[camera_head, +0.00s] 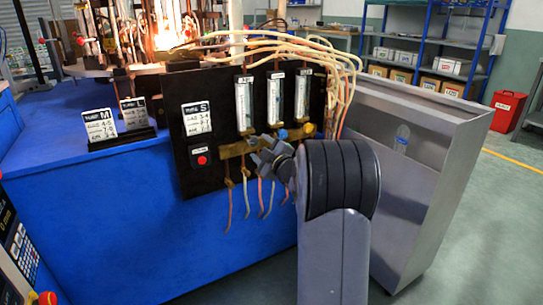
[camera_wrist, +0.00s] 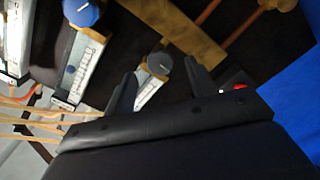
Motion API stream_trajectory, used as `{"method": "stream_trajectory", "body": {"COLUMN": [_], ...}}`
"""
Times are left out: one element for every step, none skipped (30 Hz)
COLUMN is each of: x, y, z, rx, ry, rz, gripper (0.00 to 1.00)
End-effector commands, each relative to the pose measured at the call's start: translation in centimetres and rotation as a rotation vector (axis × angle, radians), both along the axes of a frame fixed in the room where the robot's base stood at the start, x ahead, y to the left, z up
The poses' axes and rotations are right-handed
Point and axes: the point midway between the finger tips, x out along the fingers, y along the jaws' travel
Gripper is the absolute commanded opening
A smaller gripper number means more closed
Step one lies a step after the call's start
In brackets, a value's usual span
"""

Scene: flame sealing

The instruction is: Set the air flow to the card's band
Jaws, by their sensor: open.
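A black panel (camera_head: 211,160) carries three upright flow meters: left (camera_head: 244,104), middle (camera_head: 275,98) and right (camera_head: 302,95). Their labels and readings are too small to read surely. A card marked S (camera_head: 197,118) is on the panel's left; its band figures are blurred. My gripper (camera_head: 267,157) is in front of the brass manifold, low on the panel. In the wrist view my open gripper (camera_wrist: 160,70) has a grey knob (camera_wrist: 159,65) between its fingertips in the picture; I cannot tell whether they touch it. A blue knob (camera_wrist: 82,12) shows to its left.
A red button (camera_head: 202,160) sits below the S card. Cards M (camera_head: 100,126) and another (camera_head: 133,113) stand on the blue bench (camera_head: 120,220). A flame (camera_head: 166,35) glows behind. Hoses hang below the manifold and loop above the panel.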

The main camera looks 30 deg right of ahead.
Motion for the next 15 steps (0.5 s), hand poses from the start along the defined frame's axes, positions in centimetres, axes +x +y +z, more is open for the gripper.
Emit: {"method": "stream_trajectory", "body": {"x": [-1.0,-1.6,-2.4,-2.9,-3.5,-4.2,-4.7,-5.1,-5.7,-6.1,-6.5,-6.9,-7.1,-7.4,-7.6], "y": [-0.1,-0.2,-0.2,-0.1,-0.2,-0.3,-0.3,-0.2,-0.2,-0.3,-0.3,-0.3,-0.3,-0.3,-0.3], "z": [0.3,0.3,0.3,0.2,0.2,0.3,0.2,0.2,0.2,0.2,0.2,0.1,0.1,0.1,0.0], "rx": [0.002,0.001,0.001,0.001,0.001,0.001,0.001,0.001,0.001,0.0,-0.001,0.0,-0.001,0.0,0.0], "ry": [0.0,0.001,0.0,0.0,0.001,0.0,0.0,0.001,0.001,0.0,0.0,0.001,0.0,0.0,0.001], "rz": [-0.002,-0.003,-0.002,-0.002,-0.003,-0.002,-0.002,-0.002,-0.001,-0.002,-0.002,-0.001,0.0,0.0,0.0], "gripper": [0.54,0.54,0.54,0.54,0.54,0.54,0.54,0.54,0.54,0.54,0.54,0.54,0.54,0.54,0.54]}}
